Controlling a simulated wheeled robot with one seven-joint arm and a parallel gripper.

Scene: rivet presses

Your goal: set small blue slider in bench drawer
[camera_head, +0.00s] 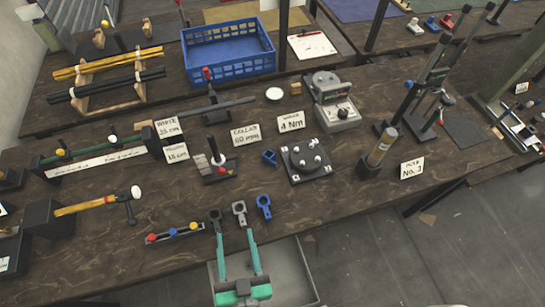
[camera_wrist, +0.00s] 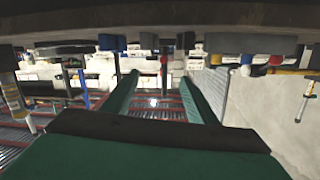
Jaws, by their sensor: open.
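Several blue parts are in the head view, and I cannot tell for sure which is the small blue slider. A small blue piece (camera_head: 270,157) lies on the bench left of a dark plate with knobs. A blue ringed part (camera_head: 264,203) stands near the front edge, beside a grey one (camera_head: 239,209) and a black one (camera_head: 215,215). A low bar carries a blue knob (camera_head: 193,226). The grey bench drawer (camera_head: 306,268) is pulled out below the front edge; its visible floor looks bare. My green gripper (camera_head: 237,237) is open and empty over the drawer's left side, its fingers toward the bench.
The low bar (camera_head: 174,233) with red, yellow and blue knobs lies left of my gripper. A hammer-like tool (camera_head: 97,204) is farther left. The knobbed plate (camera_head: 306,159), a press (camera_head: 334,103) and a blue crate (camera_head: 228,58) stand farther back. Bare wood lies right of the ringed parts.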

